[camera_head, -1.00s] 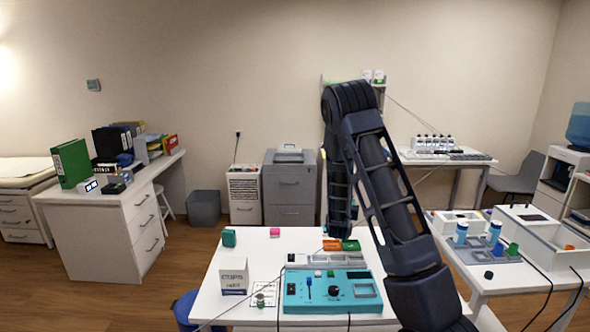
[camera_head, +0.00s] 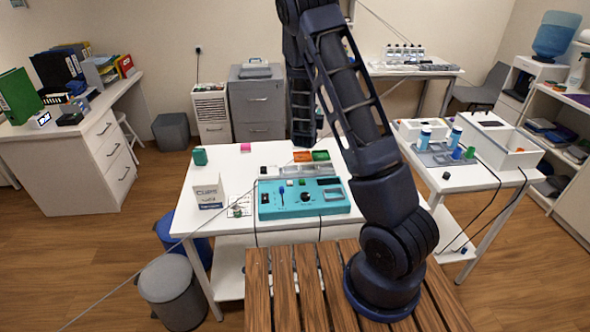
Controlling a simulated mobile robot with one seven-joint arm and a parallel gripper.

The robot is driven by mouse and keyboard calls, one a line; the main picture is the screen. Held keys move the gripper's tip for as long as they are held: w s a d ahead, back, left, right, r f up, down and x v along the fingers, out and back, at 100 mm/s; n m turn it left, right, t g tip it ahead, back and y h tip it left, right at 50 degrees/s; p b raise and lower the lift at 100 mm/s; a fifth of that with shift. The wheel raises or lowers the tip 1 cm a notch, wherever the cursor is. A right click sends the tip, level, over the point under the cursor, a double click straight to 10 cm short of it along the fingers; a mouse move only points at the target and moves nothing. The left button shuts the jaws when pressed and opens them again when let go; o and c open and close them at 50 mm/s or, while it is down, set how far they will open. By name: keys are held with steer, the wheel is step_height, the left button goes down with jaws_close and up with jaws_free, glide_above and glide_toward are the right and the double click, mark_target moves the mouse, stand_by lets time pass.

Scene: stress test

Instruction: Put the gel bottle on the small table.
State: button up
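I cannot tell for sure which thing is the gel bottle. Two blue-and-white bottles (camera_head: 424,138) stand in a grey holder on the white table (camera_head: 462,178) at the right, and several small bottles (camera_head: 404,53) stand on the back table. I cannot tell which table is the small one. A white table (camera_head: 197,228) with a teal control box (camera_head: 304,198) is in front. My arm rises from the lower right and bends down over this table. The dark end of my arm, with my gripper (camera_head: 303,138), hangs behind the control box; no fingers can be made out.
Dark cables hang off the right table. Wooden floor (camera_head: 90,255) is open at the left.

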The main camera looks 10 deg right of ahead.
steer(key=s+a+r+m+h, duration=0.1)
steer(key=s+a+r, duration=0.3)
steer(key=s+a, duration=0.75)
steer(key=s+a+r, duration=0.4)
steer(key=s+a, duration=0.5)
steer(key=a, duration=0.6)
steer(key=shift+g, duration=0.3)
steer(key=f, duration=1.9)
steer(key=shift+w+f, duration=0.2)
steer(key=shift+f, duration=0.2)
steer(key=shift+f, duration=0.2)
steer(key=o, duration=1.1)
